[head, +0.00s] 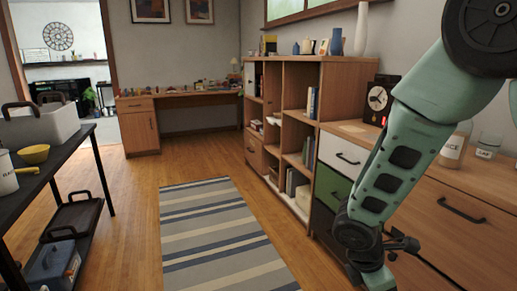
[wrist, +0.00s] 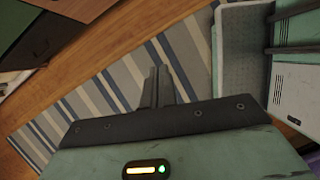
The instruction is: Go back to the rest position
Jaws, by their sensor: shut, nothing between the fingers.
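My gripper (wrist: 156,86) shows in the wrist view with its two dark fingers close together. It is shut and empty, pointing down over the striped rug. In the head view my green arm comes in from the upper right and hangs down in front of the wooden cabinet (head: 453,238). The gripper's fingers are out of the head view, below its lower edge.
The striped rug (head: 222,235) lies on the wooden floor. A shelf unit (head: 320,78) and the drawer cabinet line the right side, close to my arm. A dark cart (head: 88,155) with a grey bin (head: 45,125) stands at left. The floor between is clear.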

